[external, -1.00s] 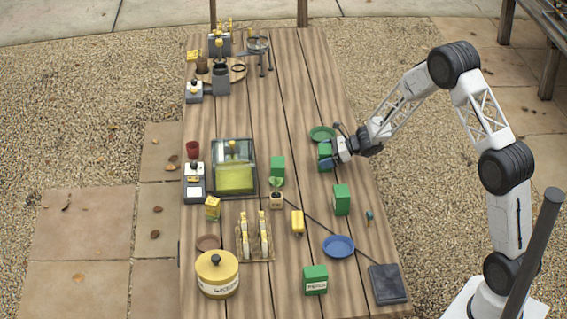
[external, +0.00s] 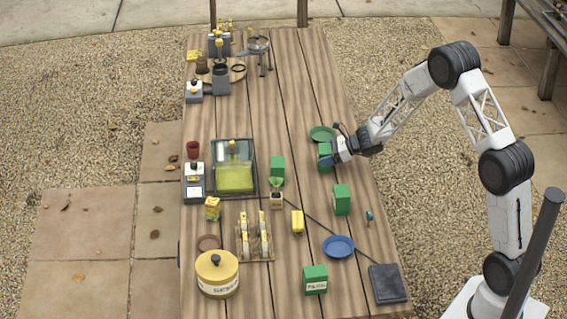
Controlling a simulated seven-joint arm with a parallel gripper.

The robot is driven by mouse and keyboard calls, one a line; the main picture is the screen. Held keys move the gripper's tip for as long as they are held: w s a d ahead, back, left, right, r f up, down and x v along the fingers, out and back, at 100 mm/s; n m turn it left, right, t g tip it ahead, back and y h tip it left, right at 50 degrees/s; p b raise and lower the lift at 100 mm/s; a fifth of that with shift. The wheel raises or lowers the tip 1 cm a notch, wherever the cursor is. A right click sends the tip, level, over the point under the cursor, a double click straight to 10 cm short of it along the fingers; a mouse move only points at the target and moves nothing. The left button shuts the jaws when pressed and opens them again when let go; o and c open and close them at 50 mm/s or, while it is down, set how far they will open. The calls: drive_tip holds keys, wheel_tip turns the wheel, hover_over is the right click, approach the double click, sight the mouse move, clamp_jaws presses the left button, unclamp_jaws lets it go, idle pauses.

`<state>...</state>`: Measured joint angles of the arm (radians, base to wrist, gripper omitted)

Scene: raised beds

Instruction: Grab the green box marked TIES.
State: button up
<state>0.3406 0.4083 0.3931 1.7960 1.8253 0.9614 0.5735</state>
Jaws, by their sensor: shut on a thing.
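Several green boxes stand on the wooden table (external: 215,125). My gripper (external: 328,157) is at the table's right side, shut on a green box (external: 324,150) just in front of a green dish. The fingers cover part of this box, and I cannot read a label on it. Another green box (external: 341,199) stands nearer, to the right. A third green box (external: 277,167) stands left of my gripper. A further green box (external: 315,279) at the near edge carries a white label, too small to read surely.
A green dish (external: 322,133) lies just behind the held box. A blue dish (external: 338,246), a dark slab (external: 387,283) and a small yellow box (external: 297,222) lie nearer. A glass-lidded case (external: 234,168) and a yellow pot (external: 217,274) stand left. The table's middle back is clear.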

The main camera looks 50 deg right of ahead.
sight(322, 148)
drive_tip(key=shift+r, duration=1.75)
drive_tip(key=s+a+r, duration=0.1)
drive_tip(key=s+a, duration=0.1)
drive_tip(key=s, duration=1.3)
drive_tip(key=shift+s+a+r, duration=0.2)
drive_tip(key=shift+s+a, duration=0.15)
drive_tip(key=shift+a, duration=0.05)
